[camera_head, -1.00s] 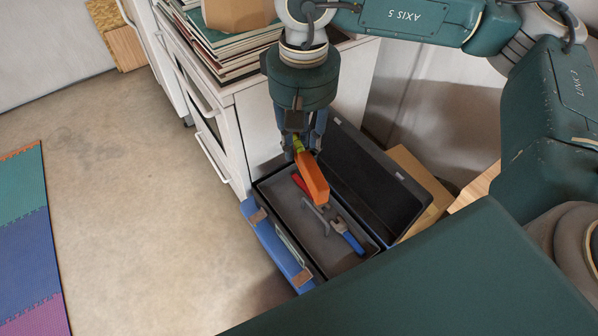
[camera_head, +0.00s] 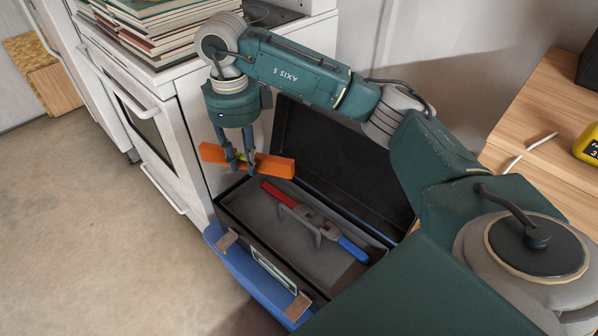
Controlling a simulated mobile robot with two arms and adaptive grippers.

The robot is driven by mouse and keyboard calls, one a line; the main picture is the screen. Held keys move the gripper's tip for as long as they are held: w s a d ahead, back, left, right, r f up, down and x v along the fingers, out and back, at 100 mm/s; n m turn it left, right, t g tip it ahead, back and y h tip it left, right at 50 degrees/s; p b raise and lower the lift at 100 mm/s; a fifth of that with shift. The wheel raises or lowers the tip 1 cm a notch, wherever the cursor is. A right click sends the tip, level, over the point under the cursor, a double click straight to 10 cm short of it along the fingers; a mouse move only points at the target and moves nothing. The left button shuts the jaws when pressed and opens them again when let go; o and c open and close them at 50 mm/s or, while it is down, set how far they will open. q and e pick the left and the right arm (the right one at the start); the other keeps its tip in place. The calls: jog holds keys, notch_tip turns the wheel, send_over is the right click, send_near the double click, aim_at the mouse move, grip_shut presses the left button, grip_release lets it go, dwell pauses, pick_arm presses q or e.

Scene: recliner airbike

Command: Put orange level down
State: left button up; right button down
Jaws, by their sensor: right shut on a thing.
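The orange level (camera_head: 273,166) is a long orange bar with a yellow-green patch near its middle. My right gripper (camera_head: 238,165) is shut on it near its middle, fingers pointing down. The level lies roughly level above the far left end of an open toolbox (camera_head: 226,216), apart from the toolbox floor as far as I can tell. The toolbox has a dark inside, a blue front with brown latches, and its lid stands open at the back. My left gripper is not in view.
Pliers with one red and one blue handle (camera_head: 345,241) lie in the toolbox by its tray handle. A white stove (camera_head: 150,140) with stacked books (camera_head: 160,22) stands behind. A wooden table (camera_head: 560,130) with a yellow object (camera_head: 588,146) is at right. Floor at left is clear.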

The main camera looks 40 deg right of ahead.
notch_tip(320, 180, down, 7)
jog(key=d+m+b, duration=0.2)
jog(key=m+b, duration=0.1)
jog(key=m, duration=0.2)
jog(key=b, duration=0.2)
send_over(261, 228)
notch_tip(261, 228, down, 14)
jog(key=shift+f, duration=0.1)
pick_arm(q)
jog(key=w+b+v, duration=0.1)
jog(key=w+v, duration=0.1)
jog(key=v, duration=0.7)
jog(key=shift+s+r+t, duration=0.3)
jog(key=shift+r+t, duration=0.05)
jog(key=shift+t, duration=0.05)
pick_arm(e)
jog(key=shift+w+f, duration=0.1)
jog(key=shift+f, duration=2.5)
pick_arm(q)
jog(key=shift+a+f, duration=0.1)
pick_arm(e)
jog(key=shift+f, duration=0.1)
jog(key=c, duration=1.4)
grip_release()
